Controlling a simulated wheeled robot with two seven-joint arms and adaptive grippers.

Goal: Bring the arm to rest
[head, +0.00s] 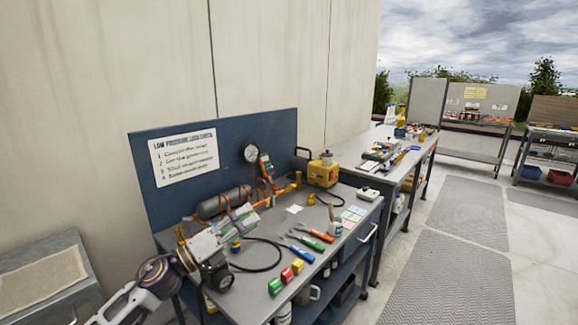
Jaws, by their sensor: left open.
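My left arm comes in from the lower left. My left gripper (262,203) is open above the back left part of the grey workbench (259,299), in front of the grey cylinder (222,202). Orange and yellow fittings (281,190) lie just beyond its fingertips; I cannot tell whether they touch. Nothing shows held between the fingers. My right gripper is not in view.
A black hose (262,268), screwdrivers (315,236) and small coloured blocks (286,275) lie on the bench. A pressure gauge (251,153) stands before the blue back panel (283,131). A yellow unit (323,172) is at the back right. Floor mats (456,210) lie right.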

